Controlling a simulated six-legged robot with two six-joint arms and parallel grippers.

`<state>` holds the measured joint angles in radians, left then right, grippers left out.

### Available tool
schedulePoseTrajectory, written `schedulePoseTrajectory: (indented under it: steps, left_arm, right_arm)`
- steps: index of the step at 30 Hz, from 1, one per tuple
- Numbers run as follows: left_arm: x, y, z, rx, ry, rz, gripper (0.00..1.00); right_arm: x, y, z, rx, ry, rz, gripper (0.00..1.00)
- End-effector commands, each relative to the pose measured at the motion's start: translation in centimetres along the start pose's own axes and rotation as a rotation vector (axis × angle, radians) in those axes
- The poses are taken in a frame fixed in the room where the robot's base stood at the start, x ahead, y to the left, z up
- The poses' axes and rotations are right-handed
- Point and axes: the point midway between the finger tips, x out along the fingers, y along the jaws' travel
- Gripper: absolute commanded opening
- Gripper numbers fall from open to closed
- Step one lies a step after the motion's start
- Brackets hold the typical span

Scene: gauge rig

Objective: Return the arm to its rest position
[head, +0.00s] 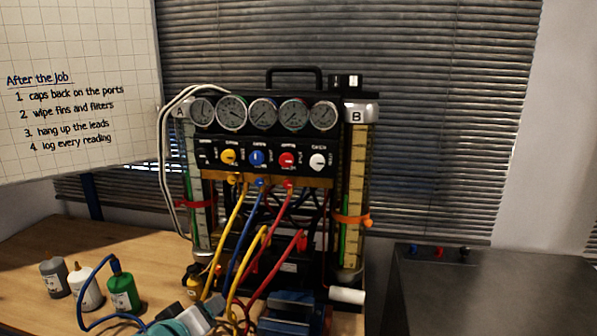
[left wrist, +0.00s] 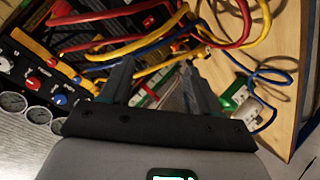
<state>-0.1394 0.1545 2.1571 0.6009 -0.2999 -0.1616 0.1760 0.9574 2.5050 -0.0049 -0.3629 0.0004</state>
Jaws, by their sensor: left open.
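My left gripper (left wrist: 160,75) shows in the left wrist view, its two dark fingers spread apart with nothing held between them. Beyond the fingers is a clear gauge column with a red band (left wrist: 146,98). The gauge rig (head: 275,150) stands upright in the middle of the head view, with round dials, coloured knobs and yellow, blue and red hoses. The hoses also show past the fingertips in the wrist view (left wrist: 150,52).
Several small bottles, one a green bottle (head: 123,292), stand on the wooden bench (head: 25,290) at left. A dark cabinet (head: 500,295) stands at right. A whiteboard (head: 75,130) is at upper left.

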Motion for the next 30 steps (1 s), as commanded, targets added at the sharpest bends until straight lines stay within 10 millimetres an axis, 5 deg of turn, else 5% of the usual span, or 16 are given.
schedulePoseTrajectory:
  steps: [3, 8, 12, 18, 21, 30]
  left_arm:
    - [3.5, -6.1, 6.9, 0.038, -0.160, -0.120, 0.61]
    - [4.9, -14.3, 17.6, 0.088, -0.408, -0.249, 0.61]
    - [2.8, -20.2, 27.6, 0.118, -0.651, -0.317, 0.61]
    - [-3.0, -23.8, 38.0, 0.153, -0.946, -0.311, 0.61]
    - [-5.2, -23.6, 40.3, 0.184, -1.023, -0.265, 0.61]
    - [-5.4, -23.1, 40.3, 0.190, -1.022, -0.236, 0.61]
  right_arm:
    - [0.0, 0.0, 0.0, 0.000, 0.000, 0.000, 0.47]
    - [0.0, 0.0, 0.0, 0.000, 0.000, 0.000, 0.47]
    - [0.0, 0.0, 0.0, 0.000, 0.000, 0.000, 0.47]
    - [0.0, 0.0, 0.0, 0.000, 0.000, 0.000, 0.47]
    - [0.0, 0.0, 0.0, 0.000, 0.000, 0.000, 0.47]
    - [0.0, 0.0, 0.0, 0.000, 0.000, 0.000, 0.47]
